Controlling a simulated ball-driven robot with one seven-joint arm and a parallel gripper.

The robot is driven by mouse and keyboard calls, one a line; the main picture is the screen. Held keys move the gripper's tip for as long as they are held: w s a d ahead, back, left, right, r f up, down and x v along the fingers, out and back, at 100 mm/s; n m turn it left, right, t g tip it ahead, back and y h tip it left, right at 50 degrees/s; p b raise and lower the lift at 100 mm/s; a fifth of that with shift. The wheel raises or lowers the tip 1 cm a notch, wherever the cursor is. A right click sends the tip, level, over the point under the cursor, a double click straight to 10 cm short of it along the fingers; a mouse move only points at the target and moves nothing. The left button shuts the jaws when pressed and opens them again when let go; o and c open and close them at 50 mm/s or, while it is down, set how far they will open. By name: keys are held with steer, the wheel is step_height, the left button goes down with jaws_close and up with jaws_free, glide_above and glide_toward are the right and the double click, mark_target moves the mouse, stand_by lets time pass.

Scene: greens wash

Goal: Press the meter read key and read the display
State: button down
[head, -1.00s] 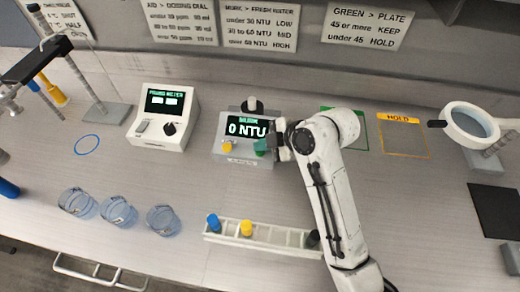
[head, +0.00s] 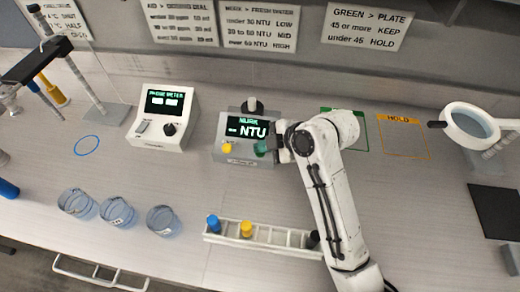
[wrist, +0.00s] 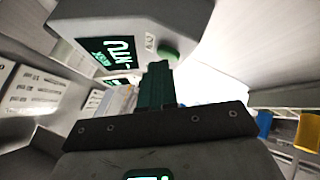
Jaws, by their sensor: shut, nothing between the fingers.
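The turbidity meter (head: 243,160) is a grey box in the middle of the bench. Its dark display (head: 247,129) shows a small top line, seemingly MURK, and dashes before NTU. A yellow key (head: 227,148) is on its left front. A round green key (wrist: 169,52) shows in the wrist view, beside the display. My gripper (wrist: 158,68) is shut and empty, its dark green fingertips right by the green key. I cannot tell whether they touch it. In the head view my gripper (head: 268,148) is at the meter's right front and partly hides that key.
A white meter (head: 163,117) with a black knob stands left. Several glass beakers (head: 118,211) and a rack (head: 265,237) with coloured-capped vials are in front. A HOLD frame (head: 404,140) and a magnifier (head: 470,123) are to the right. Signs hang behind.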

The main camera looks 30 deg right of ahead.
mark_target(263, 155)
steer(key=shift+r+p, duration=0.6)
steer(key=shift+r, duration=0.1)
steer(key=shift+r, duration=0.1)
step_height(263, 155, up, 5)
steer(key=p, duration=0.4)
steer(key=shift+p, duration=0.35)
stand_by(1.9)
